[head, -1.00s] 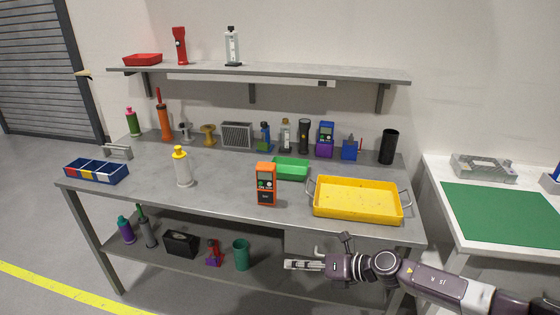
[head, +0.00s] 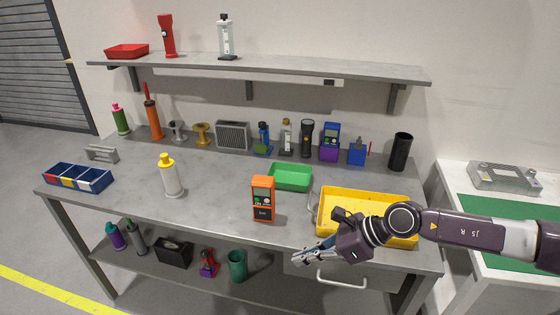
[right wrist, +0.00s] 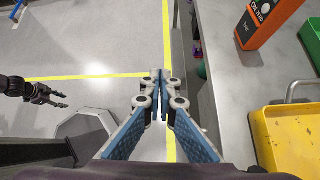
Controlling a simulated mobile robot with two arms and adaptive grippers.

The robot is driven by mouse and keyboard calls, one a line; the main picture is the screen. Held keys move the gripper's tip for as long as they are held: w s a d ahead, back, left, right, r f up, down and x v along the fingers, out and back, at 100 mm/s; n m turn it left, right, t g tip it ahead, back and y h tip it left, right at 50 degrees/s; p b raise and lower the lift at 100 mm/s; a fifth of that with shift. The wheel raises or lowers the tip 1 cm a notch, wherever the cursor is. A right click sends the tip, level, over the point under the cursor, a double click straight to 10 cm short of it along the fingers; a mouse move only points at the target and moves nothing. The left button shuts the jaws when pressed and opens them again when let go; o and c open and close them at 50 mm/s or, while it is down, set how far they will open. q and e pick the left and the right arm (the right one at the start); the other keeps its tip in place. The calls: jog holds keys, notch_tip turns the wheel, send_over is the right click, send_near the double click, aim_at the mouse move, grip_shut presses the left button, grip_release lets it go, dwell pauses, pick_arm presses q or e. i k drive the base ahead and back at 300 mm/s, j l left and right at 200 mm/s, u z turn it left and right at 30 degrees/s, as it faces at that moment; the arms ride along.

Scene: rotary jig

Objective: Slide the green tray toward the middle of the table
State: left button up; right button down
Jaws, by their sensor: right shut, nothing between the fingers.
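The green tray (head: 290,178) lies on the grey table, right of its middle, behind the orange meter (head: 263,199) and left of the yellow tray (head: 333,208). It looks empty. A corner of the green tray shows at the right edge of the right wrist view (right wrist: 312,36). My right gripper (head: 300,257) is shut and empty at the table's front edge, apart from the green tray. Its closed fingers show in the right wrist view (right wrist: 160,78), beside the edge. My left gripper (right wrist: 47,96) shows small in the right wrist view, away from the table; its opening is unclear.
My right arm covers part of the yellow tray. A white bottle with a yellow cap (head: 171,177) and a blue divided bin (head: 78,177) stand farther left. Several tools line the table's back, below a shelf (head: 270,68). The table's middle is mostly clear.

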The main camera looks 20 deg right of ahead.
aim_at(293, 177)
jog(key=i+l, duration=1)
jog(key=i, duration=0.25)
